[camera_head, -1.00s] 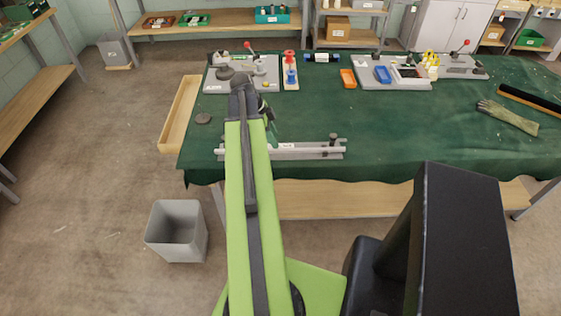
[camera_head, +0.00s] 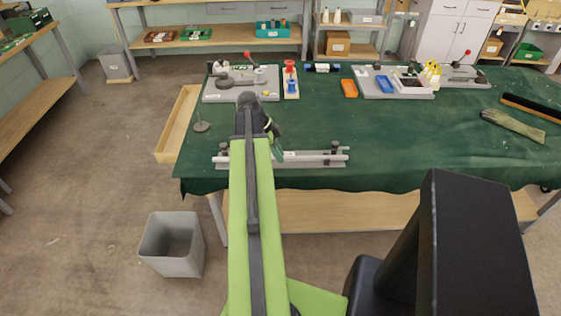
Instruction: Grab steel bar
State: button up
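The steel bar (camera_head: 318,153) is a thin light-grey rod lying left to right in a grey holder (camera_head: 310,163) near the front edge of the green-covered table. Dark knobbed posts stand at both ends of the holder. My green arm crosses in front of the left part of the bar and hides some of it. My gripper (camera_head: 277,150) shows only in part, dark and green, just right of the arm and close to the bar. I cannot tell whether its fingers touch the bar or are open.
A wooden tray (camera_head: 165,150) is at the table's left edge. A grey bin (camera_head: 150,248) stands on the floor. A glove (camera_head: 514,125) lies right. The table's middle is clear.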

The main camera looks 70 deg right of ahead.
grip_shut()
dwell(0.9)
jog(key=shift+r, duration=0.1)
notch_tip(320, 180, up, 2)
jog(key=shift+p, duration=1.1)
notch_tip(320, 180, up, 3)
jog(key=p, duration=0.2)
jog(key=shift+f+p, duration=0.2)
jog(key=shift+p, duration=0.1)
jog(key=s+d+r+p, duration=0.1)
jog(key=s+r+p, duration=0.5)
jog(key=s, duration=0.5)
jog(key=shift+s+d, duration=0.15)
jog(key=shift+s, duration=0.15)
